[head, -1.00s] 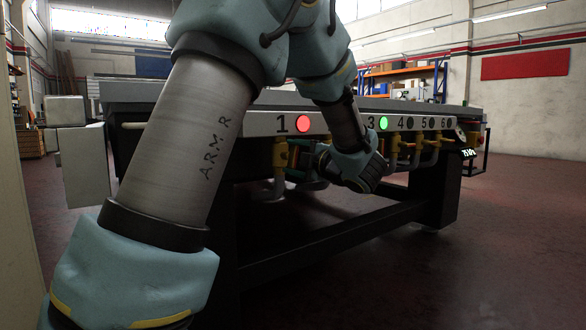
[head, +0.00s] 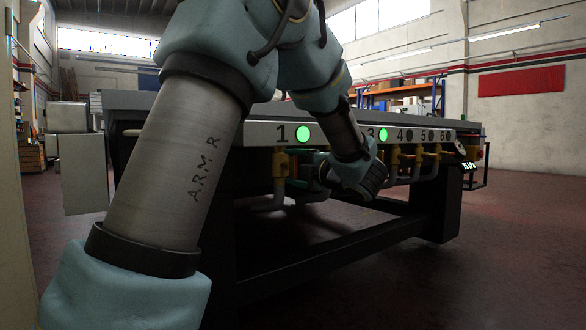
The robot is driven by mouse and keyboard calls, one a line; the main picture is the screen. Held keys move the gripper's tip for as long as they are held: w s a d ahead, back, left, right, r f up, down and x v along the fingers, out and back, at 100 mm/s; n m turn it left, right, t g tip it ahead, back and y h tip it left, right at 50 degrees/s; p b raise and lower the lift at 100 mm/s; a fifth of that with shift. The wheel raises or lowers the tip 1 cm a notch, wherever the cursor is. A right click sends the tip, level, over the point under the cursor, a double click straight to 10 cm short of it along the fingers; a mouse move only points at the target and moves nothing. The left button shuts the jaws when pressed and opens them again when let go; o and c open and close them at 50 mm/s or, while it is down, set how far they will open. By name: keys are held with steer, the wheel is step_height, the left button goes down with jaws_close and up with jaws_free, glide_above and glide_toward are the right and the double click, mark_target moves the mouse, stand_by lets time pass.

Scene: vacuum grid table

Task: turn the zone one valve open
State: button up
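The zone one valve is a yellow fitting (head: 280,163) on a pipe below the black number 1 on the table's front rail. The round lamp (head: 303,133) beside that number is lit green. My gripper (head: 316,172) is at the right side of this valve, reached from the right by my wrist. Its fingers are small, dark and partly hidden, so I cannot tell whether they are open or shut. The valve's handle cannot be made out, and I cannot tell if the gripper touches it. My forearm covers the number 2 area.
The vacuum table's grey front rail (head: 466,134) runs back to the right, with lamp 3 (head: 383,134) green and lamps 4, 5 and 6 dark. More yellow valves (head: 436,155) hang below it. A dark leg and crossbar stand underneath. Open floor (head: 530,240) lies at right.

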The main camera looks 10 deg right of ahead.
steer(key=o, duration=0.3)
steer(key=p+v, duration=0.3)
steer(key=v, duration=0.8)
steer(key=shift+p, duration=0.35)
